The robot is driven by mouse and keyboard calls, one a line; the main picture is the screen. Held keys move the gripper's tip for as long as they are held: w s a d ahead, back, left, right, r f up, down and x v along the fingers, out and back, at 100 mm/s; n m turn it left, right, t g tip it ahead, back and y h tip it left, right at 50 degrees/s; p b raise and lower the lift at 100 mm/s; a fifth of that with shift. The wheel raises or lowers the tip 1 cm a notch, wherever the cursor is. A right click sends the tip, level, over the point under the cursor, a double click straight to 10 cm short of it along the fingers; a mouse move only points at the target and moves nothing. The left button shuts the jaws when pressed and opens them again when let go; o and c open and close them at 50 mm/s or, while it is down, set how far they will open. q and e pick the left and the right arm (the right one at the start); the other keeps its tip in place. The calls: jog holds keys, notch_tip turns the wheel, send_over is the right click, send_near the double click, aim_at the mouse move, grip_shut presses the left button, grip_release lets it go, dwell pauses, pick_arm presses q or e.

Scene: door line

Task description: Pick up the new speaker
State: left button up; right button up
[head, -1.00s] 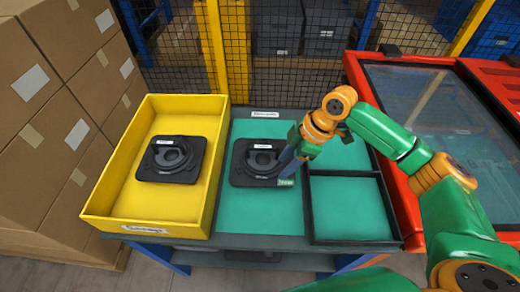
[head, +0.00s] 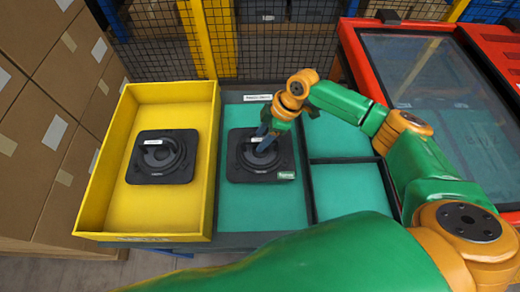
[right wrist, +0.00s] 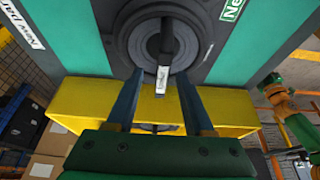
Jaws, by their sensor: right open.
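The new speaker (head: 243,166), a black square with a round cone, lies flat on the green mat. Its green label (head: 287,175) begins with "Ne" in the right wrist view (right wrist: 232,8). My right gripper (head: 265,142) is over its middle. In the right wrist view my right gripper (right wrist: 157,84) is open, with two dark blue fingers apart and a raised dark bar (right wrist: 166,42) with a white tag ahead between them. Contact cannot be told. A green and orange arm, probably my left, shows small at the right wrist view's right edge; its gripper is unclear.
A yellow tray (head: 208,190) at the left holds another black speaker (head: 161,157). Empty green compartments with dark rims (head: 345,160) lie to the right. A red-framed glass case (head: 350,45) stands farther right. Cardboard boxes (head: 40,130) are stacked at far left, mesh fence behind.

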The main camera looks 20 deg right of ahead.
jog(key=shift+s+r, duration=0.1)
jog(key=shift+s, duration=0.1)
grip_shut()
jog(key=shift+w, duration=0.15)
dwell(0.9)
